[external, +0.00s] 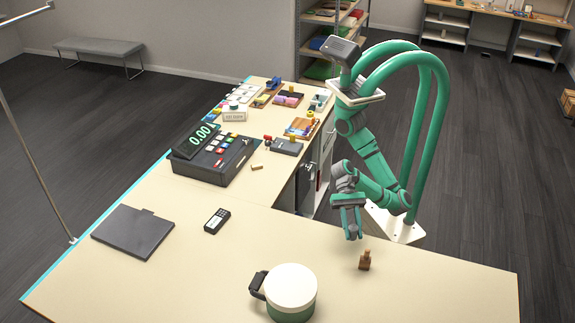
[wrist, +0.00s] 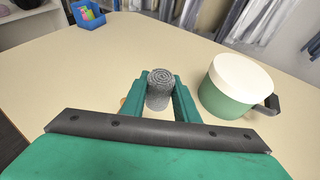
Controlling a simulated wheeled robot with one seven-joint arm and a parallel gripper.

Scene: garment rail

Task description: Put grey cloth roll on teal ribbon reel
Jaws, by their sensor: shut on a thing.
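The grey cloth roll (wrist: 159,92), with a spiral top, stands upright between the two teal fingers of my gripper (wrist: 160,84) in the wrist view. My gripper is shut on it. In the external view my gripper (external: 351,234) points down near the right edge of the table, and the roll is hard to pick out there. I cannot tell whether its bottom touches the table. I cannot make out a teal ribbon reel for sure in either view.
A green canister (external: 290,312) with a cream lid and dark handle stands at the front. A small brown wooden object (external: 364,261) stands near my gripper. A dark flat pad (external: 133,232), a handheld device (external: 217,220) and a scale (external: 213,158) lie farther left.

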